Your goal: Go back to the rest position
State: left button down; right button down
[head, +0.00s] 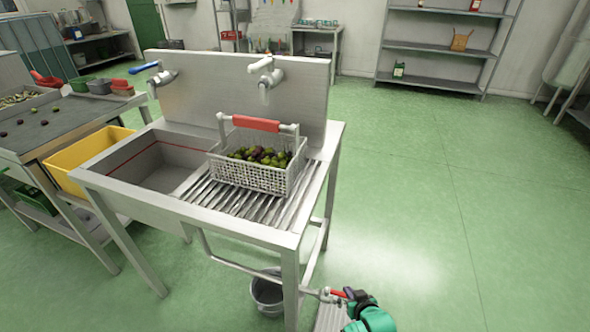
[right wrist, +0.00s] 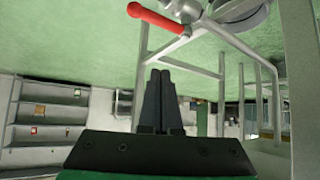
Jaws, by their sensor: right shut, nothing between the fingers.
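My right gripper (head: 356,296) is low at the front right of the steel sink stand (head: 325,165), just right of a small red-handled valve (head: 338,293) on a pipe. In the right wrist view, my right gripper's dark fingers (right wrist: 160,98) are together with nothing between them. The valve's red lever (right wrist: 158,18) shows beyond them there, and I see a gap between it and the fingers. My left gripper is in neither view.
A white basket (head: 248,176) of olives with a red grip stands on the ribbed drainboard. A grey bucket (head: 267,294) is under the stand. A yellow crate (head: 92,158) and a sorting table (head: 65,120) are at left. The green floor (head: 430,200) at right is clear.

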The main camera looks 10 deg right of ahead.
jog(key=s+f+n+g, duration=0.1)
jog(key=s+f+g, duration=0.2)
jog(key=s+f, duration=0.5)
jog(key=s+f+n+g, duration=0.15)
jog(key=s+f, duration=0.35)
jog(key=s, duration=0.8)
jog(key=s+f+g, duration=0.4)
jog(key=s+f, duration=0.2)
jog(key=s, duration=0.4)
notch_tip(320, 180, up, 13)
jog(key=s+p, duration=0.3)
jog(key=p, duration=1)
jog(key=shift+a+y, duration=0.15)
jog(key=shift+y, duration=0.15)
jog(key=shift+f, duration=0.1)
